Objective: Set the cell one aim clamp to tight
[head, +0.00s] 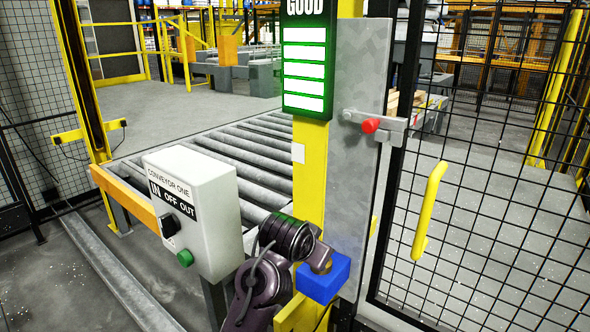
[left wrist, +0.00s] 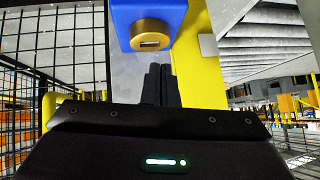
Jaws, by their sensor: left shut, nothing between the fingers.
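A blue box (head: 322,278) is fixed low on the yellow post, in front of the grey metal plate. The left wrist view shows the blue box (left wrist: 122,14) with a round brass knob (left wrist: 151,36) on its face, marked by a small dark slot or window. I cannot read a setting on it. My left gripper (left wrist: 157,84) is shut and empty, its fingers together just below the knob in that view. In the head view my left arm's dark wrist is beside the blue box and hides the knob. My right gripper is not in view.
A green-edged display (head: 307,60) reading GOOD, with several lit white bars, hangs on the post. A conveyor one control box (head: 190,210) stands left of my arm, before the rollers (head: 262,150). A mesh gate with a yellow handle (head: 428,212) and a red-knobbed latch (head: 370,125) is at right.

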